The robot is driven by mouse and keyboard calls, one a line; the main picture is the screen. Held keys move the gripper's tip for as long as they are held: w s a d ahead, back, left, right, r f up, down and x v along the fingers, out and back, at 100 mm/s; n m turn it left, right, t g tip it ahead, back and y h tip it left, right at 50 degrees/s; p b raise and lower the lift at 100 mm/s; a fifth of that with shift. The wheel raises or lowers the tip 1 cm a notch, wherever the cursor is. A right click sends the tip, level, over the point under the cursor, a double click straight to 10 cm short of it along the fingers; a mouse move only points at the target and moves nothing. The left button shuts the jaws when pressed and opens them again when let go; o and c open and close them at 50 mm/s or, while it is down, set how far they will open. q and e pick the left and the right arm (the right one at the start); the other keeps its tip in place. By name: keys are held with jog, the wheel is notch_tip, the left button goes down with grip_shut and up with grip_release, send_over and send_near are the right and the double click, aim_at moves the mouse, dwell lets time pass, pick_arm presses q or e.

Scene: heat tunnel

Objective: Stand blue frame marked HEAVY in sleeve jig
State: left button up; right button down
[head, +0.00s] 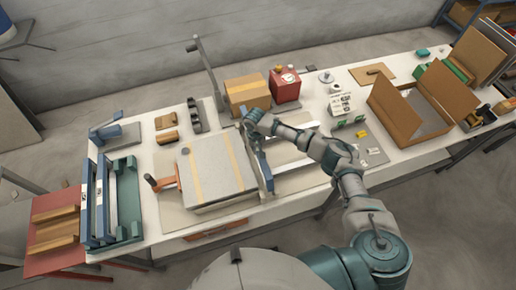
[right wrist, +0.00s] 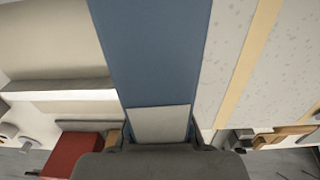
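A blue upright panel (head: 264,170) stands along the right side of the speckled grey block with yellow stripes (head: 215,170). My right gripper (head: 255,124) is at its far upper end. In the right wrist view the blue panel (right wrist: 150,55) runs away from the gripper (right wrist: 165,140), and a pale plate (right wrist: 160,123) sits on it between the fingers. Whether the fingers press on it is not clear. Two blue frames (head: 103,200) stand at the left beside a teal rack (head: 128,198). No HEAVY marking is readable, and I cannot tell which fixture is the sleeve jig. My left gripper is out of view.
A red tray (head: 72,257) with wooden bars is at the far left. A cardboard box (head: 247,84) and a red box (head: 285,88) stand behind my right gripper. An open carton (head: 385,108) is at the right.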

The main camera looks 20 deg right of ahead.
jog(key=shift+s+a+p, duration=0.1)
jog(key=shift+a+p, duration=0.45)
jog(key=shift+a, duration=0.45)
jog(key=c, duration=1.6)
grip_release()
jog(key=o, duration=0.4)
jog(key=shift+c, duration=0.2)
jog(key=shift+o, duration=0.2)
jog(key=shift+d, duration=0.3)
jog(key=o, duration=0.5)
jog(key=shift+d, duration=0.1)
jog(key=shift+c, duration=0.2)
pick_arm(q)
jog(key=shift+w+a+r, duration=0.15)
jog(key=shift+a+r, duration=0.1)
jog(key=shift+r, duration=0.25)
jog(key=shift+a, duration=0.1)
pick_arm(e)
jog(key=shift+a, duration=0.2)
